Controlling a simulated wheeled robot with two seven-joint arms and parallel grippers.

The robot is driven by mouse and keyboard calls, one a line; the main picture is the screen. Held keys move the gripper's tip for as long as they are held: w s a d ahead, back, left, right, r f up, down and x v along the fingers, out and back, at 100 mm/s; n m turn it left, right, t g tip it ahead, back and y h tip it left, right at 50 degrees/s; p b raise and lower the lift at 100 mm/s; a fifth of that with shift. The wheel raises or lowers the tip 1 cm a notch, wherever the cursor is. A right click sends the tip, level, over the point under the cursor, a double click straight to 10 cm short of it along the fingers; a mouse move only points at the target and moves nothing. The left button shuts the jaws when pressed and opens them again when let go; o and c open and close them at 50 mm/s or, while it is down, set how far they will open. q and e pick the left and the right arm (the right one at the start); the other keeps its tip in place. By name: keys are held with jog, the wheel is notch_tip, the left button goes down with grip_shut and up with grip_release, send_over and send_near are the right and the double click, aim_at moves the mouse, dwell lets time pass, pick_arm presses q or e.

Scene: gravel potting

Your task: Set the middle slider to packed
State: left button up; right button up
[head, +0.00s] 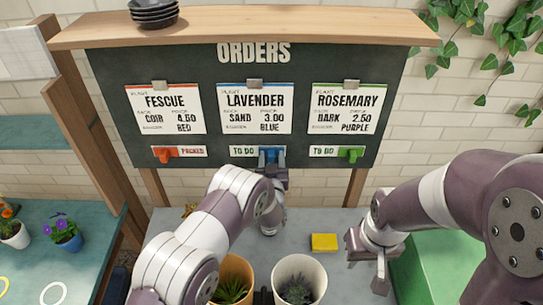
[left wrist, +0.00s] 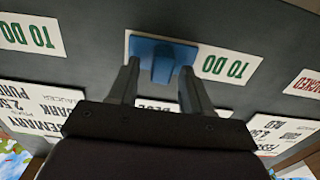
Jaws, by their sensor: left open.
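The middle slider is a blue tab (head: 271,153) on the strip under the LAVENDER card. It sits at the right end of its strip, and TO DO (head: 243,151) shows to its left. In the left wrist view, which is upside down, the blue slider (left wrist: 162,57) has its knob between my left fingertips. My left gripper (head: 272,167) is open at the slider, one finger on each side of the knob; contact is unclear. My right gripper (head: 366,262) is open and empty over the right of the bench, away from the board.
The red slider (head: 166,153) shows PACKED; the green slider (head: 350,154) shows TO DO. Below the board are a yellow block (head: 324,242), an orange pot (head: 236,271) and a white pot (head: 307,272) with plants. Black bowls (head: 153,13) stand on the top shelf.

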pick_arm(q)
jog(key=shift+w+f, duration=0.1)
jog(key=shift+w, duration=0.1)
jog(key=shift+s, duration=0.1)
grip_shut()
jog(key=a+b, duration=0.1)
jog(key=a, duration=0.7)
jog(key=shift+a+b, duration=0.1)
jog(key=shift+b, duration=0.3)
jog(key=shift+a, duration=0.4)
jog(key=shift+d+r, duration=0.15)
jog(key=shift+r, duration=0.05)
grip_release()
jog(key=shift+a, duration=0.3)
jog(key=shift+f, duration=0.1)
